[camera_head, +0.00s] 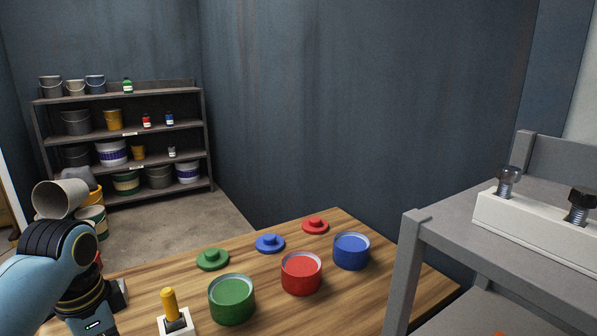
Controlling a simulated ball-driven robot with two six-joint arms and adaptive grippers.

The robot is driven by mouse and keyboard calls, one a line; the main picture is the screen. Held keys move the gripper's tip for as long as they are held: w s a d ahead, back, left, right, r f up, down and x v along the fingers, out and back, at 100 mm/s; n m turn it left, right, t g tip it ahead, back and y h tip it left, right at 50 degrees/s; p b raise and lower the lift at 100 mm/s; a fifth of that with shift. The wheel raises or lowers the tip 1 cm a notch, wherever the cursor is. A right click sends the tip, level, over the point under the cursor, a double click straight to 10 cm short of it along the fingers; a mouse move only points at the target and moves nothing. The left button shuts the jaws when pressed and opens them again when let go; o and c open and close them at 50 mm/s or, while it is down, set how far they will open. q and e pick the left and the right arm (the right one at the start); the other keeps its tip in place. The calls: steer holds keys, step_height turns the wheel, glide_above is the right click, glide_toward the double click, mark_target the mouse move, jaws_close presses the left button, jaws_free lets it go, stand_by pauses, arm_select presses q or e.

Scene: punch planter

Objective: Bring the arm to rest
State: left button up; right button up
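My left arm (45,268) comes in from the left and bends down at the table's near left corner. Its wrist (88,306) is low in the picture. A dark part shows just right of the wrist, but the fingertips cannot be made out, so I cannot tell whether the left gripper is open or shut. No object is seen held by it. My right arm and gripper are out of view. A yellow-handled tool (169,301) stands upright in a white base (176,325), to the right of my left wrist.
On the wooden table (262,316) stand green (232,302), red (301,276) and blue (351,253) tins. Behind them lie green (212,260), blue (269,244) and red (315,227) knobbed discs. A grey rack (450,222) with a white bolt-holding block (536,226) stands right. Shelves (120,132) are behind.

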arm_select(q)
steer(key=s+d+r+n+t, duration=0.2)
steer(key=s+r+n, duration=0.15)
steer(key=s, duration=0.65)
steer(key=s+d+r+n+t, duration=0.1)
steer(key=s+r+n, duration=0.3)
steer(key=s, duration=0.7)
step_height(320, 180, down, 39)
steer(key=s+a+g+b, duration=0.2)
steer(key=s+a+b, duration=0.1)
steer(key=b, duration=0.6)
steer(key=s+f+n+b, duration=0.1)
steer(key=s+f+b, duration=0.5)
steer(key=s+f, duration=1.1)
step_height(320, 180, down, 3)
steer(key=shift+s+a+f+g+y+b, duration=0.2)
steer(key=shift+a+g+y+b, duration=0.1)
steer(key=shift+g, duration=0.1)
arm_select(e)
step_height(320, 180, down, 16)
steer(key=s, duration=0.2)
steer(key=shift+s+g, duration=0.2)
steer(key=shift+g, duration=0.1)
